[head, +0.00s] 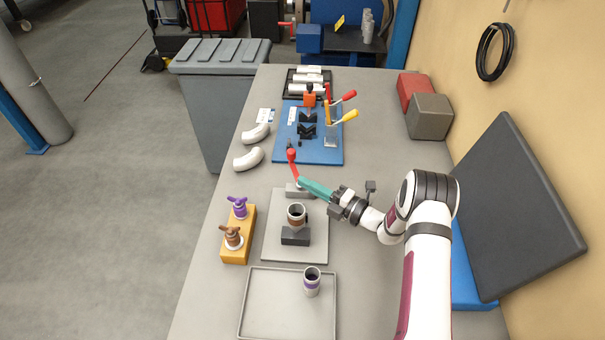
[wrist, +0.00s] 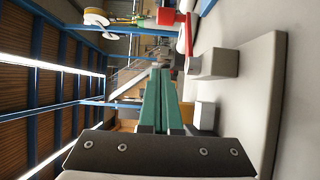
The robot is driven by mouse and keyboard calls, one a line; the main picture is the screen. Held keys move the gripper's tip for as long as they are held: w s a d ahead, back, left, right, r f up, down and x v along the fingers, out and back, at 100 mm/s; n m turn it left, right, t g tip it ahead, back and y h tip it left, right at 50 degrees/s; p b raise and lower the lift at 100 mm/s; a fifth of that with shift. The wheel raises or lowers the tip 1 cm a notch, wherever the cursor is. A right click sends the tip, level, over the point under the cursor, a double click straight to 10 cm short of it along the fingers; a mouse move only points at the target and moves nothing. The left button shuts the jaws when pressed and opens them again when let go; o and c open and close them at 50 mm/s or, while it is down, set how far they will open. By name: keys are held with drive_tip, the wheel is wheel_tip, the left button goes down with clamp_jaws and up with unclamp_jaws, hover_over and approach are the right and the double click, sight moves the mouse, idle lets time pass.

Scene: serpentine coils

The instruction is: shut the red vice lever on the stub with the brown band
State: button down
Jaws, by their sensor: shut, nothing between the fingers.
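The stub with the brown band (head: 297,222) stands upright at the dark vice block (head: 295,237) on a light grey plate (head: 282,256). The red vice lever (head: 294,167) rises behind it, steeply upright with a slight lean to the left and a round red knob on top. My gripper (head: 303,182) has teal fingers, shut and empty, with their tips right beside the lower part of the lever. I cannot tell whether they touch it.
A stub with a purple band (head: 312,287) stands in a grey tray (head: 243,305) in front. A yellow block (head: 236,253) with two winged plugs is left. A blue board (head: 320,158) with upright red and yellow levers lies behind. Red and grey blocks (head: 430,117) stand back right.

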sight(292, 162)
drive_tip(key=x, duration=0.8)
drive_tip(key=shift+w+a, duration=0.1)
drive_tip(key=shift+a, duration=0.25)
drive_tip(key=w, duration=0.1)
drive_tip(key=w+d, duration=0.1)
drive_tip(key=shift+w+d, duration=0.3)
drive_tip(key=shift+d, duration=0.05)
drive_tip(key=shift+w+d, duration=0.25)
drive_tip(key=shift+d, duration=0.15)
drive_tip(key=shift+d, duration=0.1)
drive_tip(key=shift+w+d, duration=0.4)
drive_tip(key=shift+d, duration=0.1)
